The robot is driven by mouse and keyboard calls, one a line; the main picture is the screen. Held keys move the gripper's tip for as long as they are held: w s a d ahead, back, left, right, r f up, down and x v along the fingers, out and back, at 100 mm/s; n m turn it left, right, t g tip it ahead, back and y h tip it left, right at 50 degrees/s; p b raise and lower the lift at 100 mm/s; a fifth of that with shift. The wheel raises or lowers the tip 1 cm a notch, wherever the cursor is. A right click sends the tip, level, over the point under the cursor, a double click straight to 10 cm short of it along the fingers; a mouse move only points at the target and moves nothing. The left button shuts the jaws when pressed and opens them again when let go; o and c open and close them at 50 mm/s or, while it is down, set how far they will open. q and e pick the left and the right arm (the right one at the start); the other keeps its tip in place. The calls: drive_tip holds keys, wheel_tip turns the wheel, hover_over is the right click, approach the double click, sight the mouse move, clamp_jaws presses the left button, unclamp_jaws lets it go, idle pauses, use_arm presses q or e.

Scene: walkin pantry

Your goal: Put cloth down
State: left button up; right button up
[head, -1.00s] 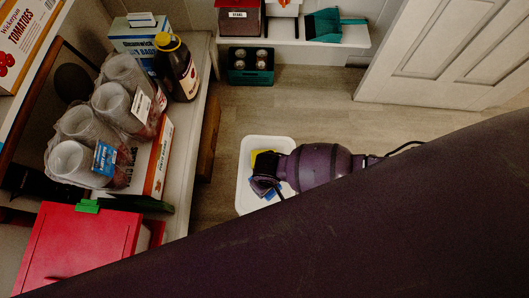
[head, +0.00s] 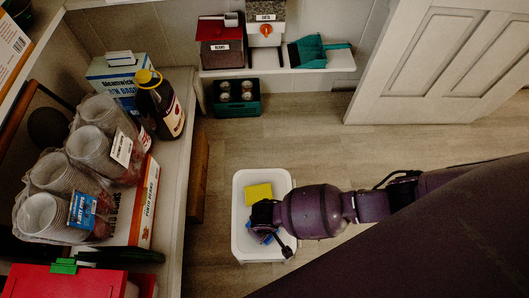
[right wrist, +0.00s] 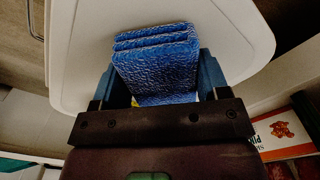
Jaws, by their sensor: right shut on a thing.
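A folded blue cloth (right wrist: 155,62) is between the two fingers of my right gripper (right wrist: 158,85), which is shut on it. In the head view the right gripper (head: 266,228) is over a white rounded container (head: 241,190), and a bit of the blue cloth (head: 260,238) shows beneath it. I cannot tell whether the cloth touches the container. A yellow sponge-like block (head: 258,194) is at the container, just behind the gripper. A sliver of yellow also shows under the cloth in the wrist view. My left gripper is not in view.
A shelf at left holds stacked plastic cups (head: 92,145), a brown bottle (head: 160,103) and a red box (head: 62,282). A green crate (head: 236,98) stands at the back. A white door (head: 455,60) is at right. The floor around the container is mostly clear.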

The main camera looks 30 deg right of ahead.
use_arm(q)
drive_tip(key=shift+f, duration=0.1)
use_arm(e)
drive_tip(key=shift+f, duration=0.15)
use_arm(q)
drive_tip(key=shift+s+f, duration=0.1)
use_arm(e)
drive_tip(key=o, duration=0.9)
drive_tip(key=r+p, duration=0.1)
drive_tip(key=r, duration=0.1)
drive_tip(key=r+p, duration=0.1)
drive_tip(key=r, duration=0.3)
drive_tip(key=shift+w+r+p, duration=0.15)
drive_tip(key=shift+w+p, duration=0.2)
drive_tip(key=shift+p, duration=0.05)
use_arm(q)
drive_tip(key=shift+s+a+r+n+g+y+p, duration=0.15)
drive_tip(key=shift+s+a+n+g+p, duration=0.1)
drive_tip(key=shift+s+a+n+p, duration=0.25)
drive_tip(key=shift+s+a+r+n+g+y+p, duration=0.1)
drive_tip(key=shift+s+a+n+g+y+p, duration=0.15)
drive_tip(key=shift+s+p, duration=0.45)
use_arm(e)
drive_tip(key=r, duration=0.6)
drive_tip(key=shift+s, duration=0.4)
